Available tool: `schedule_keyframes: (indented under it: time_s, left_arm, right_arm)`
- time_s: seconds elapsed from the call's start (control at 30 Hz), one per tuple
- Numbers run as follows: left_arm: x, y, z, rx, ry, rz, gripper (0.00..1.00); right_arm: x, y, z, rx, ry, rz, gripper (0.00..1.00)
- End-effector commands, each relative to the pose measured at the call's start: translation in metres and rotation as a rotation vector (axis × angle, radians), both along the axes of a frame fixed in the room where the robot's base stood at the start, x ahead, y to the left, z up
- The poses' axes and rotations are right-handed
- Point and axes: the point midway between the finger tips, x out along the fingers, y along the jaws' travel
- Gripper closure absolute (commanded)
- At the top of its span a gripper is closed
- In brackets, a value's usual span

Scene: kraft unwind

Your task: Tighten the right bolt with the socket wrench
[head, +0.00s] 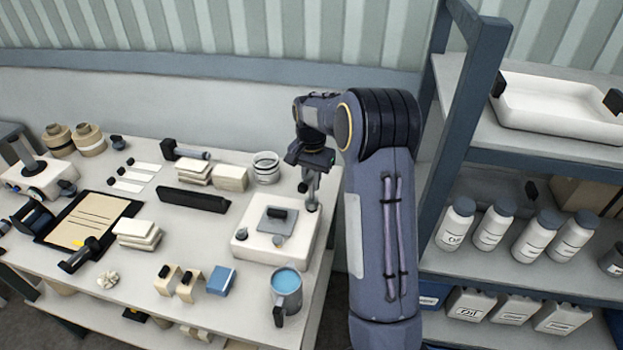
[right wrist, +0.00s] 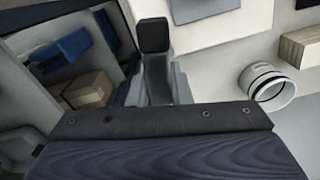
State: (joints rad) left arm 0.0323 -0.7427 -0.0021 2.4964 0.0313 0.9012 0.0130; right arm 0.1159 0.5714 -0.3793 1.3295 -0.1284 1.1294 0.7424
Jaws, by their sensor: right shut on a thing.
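A white box (head: 250,241) stands at the right end of the table, with a grey plate (head: 270,226) and a black knob on top. My right gripper (head: 311,170) is above the box's back right corner, shut on the socket wrench (head: 311,190). The wrench is grey and points down, its lower end at that corner. In the right wrist view the wrench (right wrist: 156,78) shows with a black end, partly hidden by the gripper body. The right bolt is hidden beneath the wrench; I cannot tell how well the socket sits on it. My left gripper is out of view.
A blue-filled mug (head: 287,291) stands in front of the box. A white ring-shaped roll (head: 266,167) lies behind it. A black bar (head: 192,200) and several small blocks lie to the left. A shelf (head: 520,269) with bottles stands right of my arm.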

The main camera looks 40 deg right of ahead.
Motion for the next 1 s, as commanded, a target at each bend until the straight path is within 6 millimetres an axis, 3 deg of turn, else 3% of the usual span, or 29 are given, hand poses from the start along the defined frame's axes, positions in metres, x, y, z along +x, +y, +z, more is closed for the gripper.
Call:
schedule_keyframes:
  time_s: [0.23,0.47,0.63,1.0]
  left_arm:
    - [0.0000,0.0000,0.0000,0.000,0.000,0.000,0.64]
    - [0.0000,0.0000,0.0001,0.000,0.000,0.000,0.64]
    - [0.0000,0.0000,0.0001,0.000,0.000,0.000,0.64]
    - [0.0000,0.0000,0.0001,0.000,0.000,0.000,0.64]
  right_arm:
    - [0.0004,-0.0003,-0.0001,0.000,-0.001,-0.187,1.00]
    - [0.0002,-0.0005,-0.0002,0.000,-0.001,-0.203,1.00]
    - [0.0006,0.0003,-0.0011,0.000,-0.001,-0.324,1.00]
    - [0.0005,-0.0001,-0.0010,0.000,-0.001,-0.334,1.00]
